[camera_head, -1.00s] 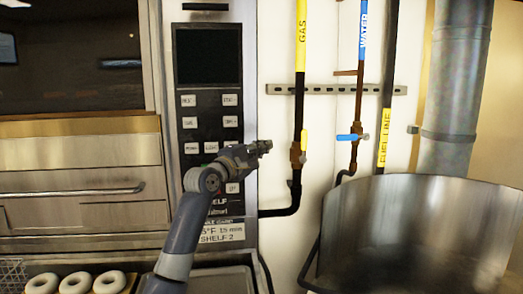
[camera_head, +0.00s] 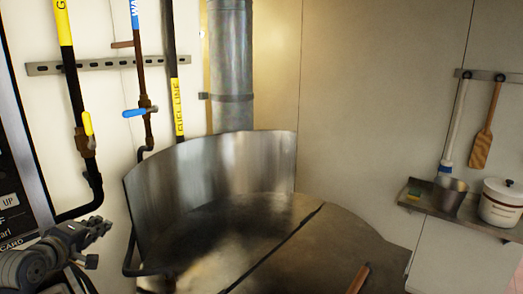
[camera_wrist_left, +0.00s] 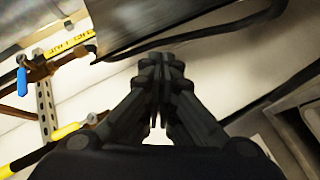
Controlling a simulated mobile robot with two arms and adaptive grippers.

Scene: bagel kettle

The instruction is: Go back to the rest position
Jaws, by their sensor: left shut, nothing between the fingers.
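My left gripper (camera_head: 100,228) is at the lower left of the head view, in front of the wall and left of the kettle. It is shut and empty. In the left wrist view its fingers (camera_wrist_left: 160,98) meet, with nothing between them. The large metal kettle (camera_head: 225,170) with its dark, split lid (camera_head: 320,250) fills the lower middle of the head view. My right gripper is not in either view.
A yellow gas valve handle (camera_head: 88,124) and a blue water valve handle (camera_head: 134,113) are on pipes at the left. A flue (camera_head: 232,65) rises behind the kettle. A wall shelf (camera_head: 470,222) at the right holds a metal cup (camera_head: 449,195) and a white crock (camera_head: 500,203). A wooden paddle (camera_head: 482,148) hangs above it.

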